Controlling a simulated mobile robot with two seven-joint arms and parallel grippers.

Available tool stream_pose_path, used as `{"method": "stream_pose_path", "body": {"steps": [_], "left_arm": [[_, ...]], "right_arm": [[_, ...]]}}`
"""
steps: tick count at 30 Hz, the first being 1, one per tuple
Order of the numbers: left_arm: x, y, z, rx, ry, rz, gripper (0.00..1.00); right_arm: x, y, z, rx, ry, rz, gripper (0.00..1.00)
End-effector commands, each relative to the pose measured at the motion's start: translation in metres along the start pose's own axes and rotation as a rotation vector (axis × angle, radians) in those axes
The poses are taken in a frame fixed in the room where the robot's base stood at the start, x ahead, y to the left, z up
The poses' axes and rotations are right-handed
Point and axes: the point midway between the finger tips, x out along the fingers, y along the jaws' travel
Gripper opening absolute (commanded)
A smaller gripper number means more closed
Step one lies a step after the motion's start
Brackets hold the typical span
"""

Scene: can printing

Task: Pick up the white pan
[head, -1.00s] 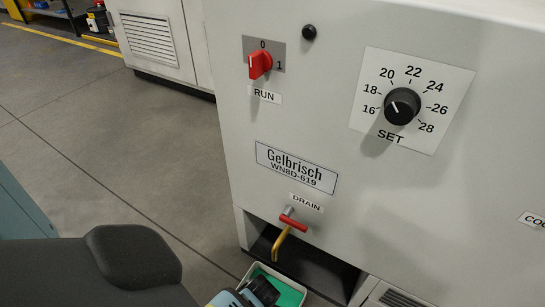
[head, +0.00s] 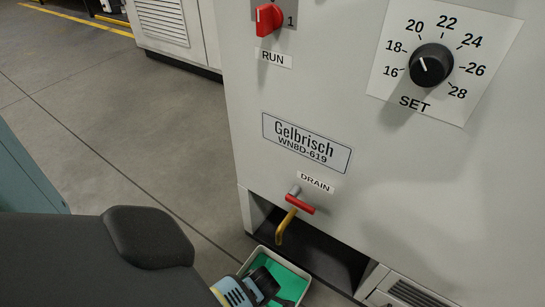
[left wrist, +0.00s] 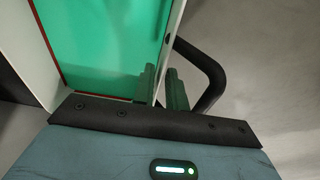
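The white pan (head: 303,283) sits low in front of the machine, under the yellow drain spout (head: 282,232). It has a white rim and a green inside. In the left wrist view the pan's green floor (left wrist: 105,40) fills the upper left, and a dark loop handle (left wrist: 213,72) stands off its wall. My left gripper (head: 268,281) reaches over the pan in the head view. In the wrist view my left gripper's fingers (left wrist: 162,88) are close together, one on each side of the pan's white wall, and appear shut on it. My right gripper is not in view.
The grey machine (head: 400,190) fills the right side, with a red drain handle (head: 300,204), a red run switch (head: 269,20) and a black set dial (head: 431,65). An open recess (head: 318,252) lies behind the pan. The floor (head: 120,130) to the left is clear.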

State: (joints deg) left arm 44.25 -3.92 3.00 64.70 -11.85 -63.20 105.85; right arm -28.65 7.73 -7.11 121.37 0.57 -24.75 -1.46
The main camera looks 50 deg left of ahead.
Motion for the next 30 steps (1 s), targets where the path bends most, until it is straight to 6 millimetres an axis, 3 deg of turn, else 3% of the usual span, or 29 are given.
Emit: {"method": "stream_pose_path", "body": {"steps": [9, 13, 30], "left_arm": [[0.0066, 0.0010, -0.0001, -0.001, -0.001, 0.003, 0.14], [0.0066, 0.0010, -0.0001, -0.001, -0.001, 0.002, 0.00], [0.0064, 0.0011, 0.0002, 0.001, -0.001, 0.003, 0.00]], "right_arm": [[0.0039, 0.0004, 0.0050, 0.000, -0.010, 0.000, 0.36], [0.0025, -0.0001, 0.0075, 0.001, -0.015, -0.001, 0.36], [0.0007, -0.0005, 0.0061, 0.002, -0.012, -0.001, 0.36]]}}
